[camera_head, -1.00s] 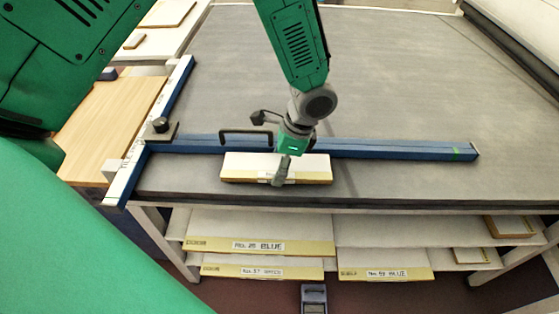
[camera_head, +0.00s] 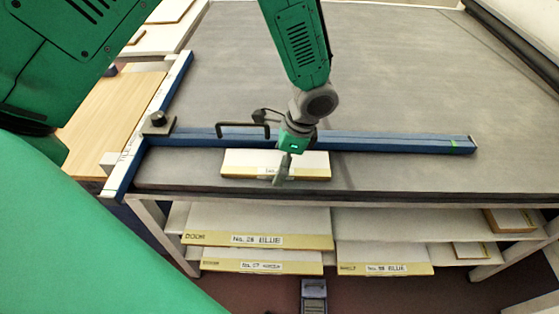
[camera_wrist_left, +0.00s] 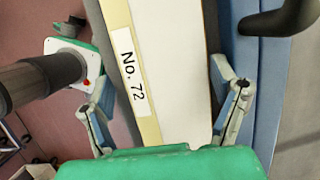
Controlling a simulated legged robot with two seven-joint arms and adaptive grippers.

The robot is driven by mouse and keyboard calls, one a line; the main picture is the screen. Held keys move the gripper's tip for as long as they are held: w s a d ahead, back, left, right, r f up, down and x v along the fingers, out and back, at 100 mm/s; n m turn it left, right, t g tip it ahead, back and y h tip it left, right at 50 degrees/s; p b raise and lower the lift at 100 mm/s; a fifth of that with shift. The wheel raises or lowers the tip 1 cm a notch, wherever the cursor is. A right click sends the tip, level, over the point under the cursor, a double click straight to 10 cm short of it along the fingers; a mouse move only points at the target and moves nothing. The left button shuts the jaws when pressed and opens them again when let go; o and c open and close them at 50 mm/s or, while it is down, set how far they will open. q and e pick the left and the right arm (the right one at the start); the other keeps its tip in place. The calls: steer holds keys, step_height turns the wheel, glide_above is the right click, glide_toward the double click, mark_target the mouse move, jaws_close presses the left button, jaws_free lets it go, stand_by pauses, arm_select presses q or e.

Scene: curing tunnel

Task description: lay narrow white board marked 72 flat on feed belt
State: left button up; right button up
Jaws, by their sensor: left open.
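The narrow white board (camera_head: 245,162) marked No. 72 lies flat on the grey belt surface (camera_head: 400,100), near its front edge and just in front of the blue bar (camera_head: 380,146). Its label shows on the yellow edge in the left wrist view (camera_wrist_left: 132,80). My left gripper (camera_head: 284,168) is over the middle of the board and partly hides its front edge and label. In the wrist view my left gripper (camera_wrist_left: 163,98) is open, with one finger on each side of the board. Contact cannot be told. My right gripper is in neither view.
A black handle (camera_head: 243,129) stands on the blue bar behind the board. A white-topped rail (camera_head: 150,130) with a black knob (camera_head: 158,120) crosses the bar's left end. Labelled boards (camera_head: 258,239) lie on shelves below. The belt behind the bar is clear.

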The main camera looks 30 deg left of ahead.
arm_select(q)
steer(key=shift+w+d+r, duration=0.15)
steer(key=shift+w+d, duration=0.15)
steer(key=shift+d, duration=0.05)
steer(key=shift+a, duration=0.25)
steer(key=shift+r, duration=0.15)
steer(key=v, duration=1.1)
steer(key=shift+d+r, duration=0.25)
steer(key=shift+d, duration=0.15)
steer(key=shift+a, duration=0.2)
steer(key=shift+d, duration=0.2)
